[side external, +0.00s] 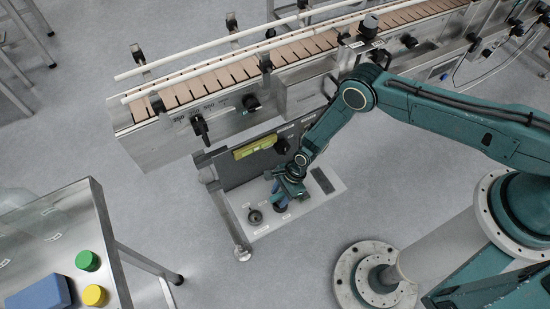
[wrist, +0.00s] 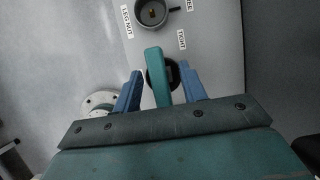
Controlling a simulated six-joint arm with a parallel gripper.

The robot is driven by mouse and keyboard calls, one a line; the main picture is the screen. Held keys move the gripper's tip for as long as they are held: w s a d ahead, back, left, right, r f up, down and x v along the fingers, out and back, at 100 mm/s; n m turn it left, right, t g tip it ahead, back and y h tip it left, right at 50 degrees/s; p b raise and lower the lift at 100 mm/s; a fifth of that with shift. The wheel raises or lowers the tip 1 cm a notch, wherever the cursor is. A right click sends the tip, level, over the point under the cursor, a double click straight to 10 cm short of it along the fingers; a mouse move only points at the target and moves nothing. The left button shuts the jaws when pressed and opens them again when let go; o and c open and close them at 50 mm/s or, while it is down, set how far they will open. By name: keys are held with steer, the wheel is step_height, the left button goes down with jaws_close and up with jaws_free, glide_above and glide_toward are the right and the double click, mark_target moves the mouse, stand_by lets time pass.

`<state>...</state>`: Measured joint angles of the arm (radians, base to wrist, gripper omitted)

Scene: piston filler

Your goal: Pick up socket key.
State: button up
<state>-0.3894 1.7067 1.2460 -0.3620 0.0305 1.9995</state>
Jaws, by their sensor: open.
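A teal bar (wrist: 155,76), which looks like the handle of the socket key, lies between my gripper's blue fingers in the wrist view. A dark round part (wrist: 171,72) shows beneath it. My gripper (wrist: 160,88) is open, with one finger on each side of the bar and a visible gap at each. In the side external view my gripper (side external: 280,196) is low over the pale plate (side external: 307,207), pointing down, and mostly hides the key. Whether the fingertips touch the plate cannot be told.
A dark cup with a side lever (side external: 255,216), near the label LEG NUT, stands left of my gripper. A dark panel (side external: 245,170) rises behind it, below the conveyor (side external: 220,80). A metal cart (side external: 60,240) with green and yellow buttons stands at the lower left.

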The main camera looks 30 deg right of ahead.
steer(key=shift+a+f, duration=0.25)
steer(key=shift+f, duration=0.4)
jaws_close()
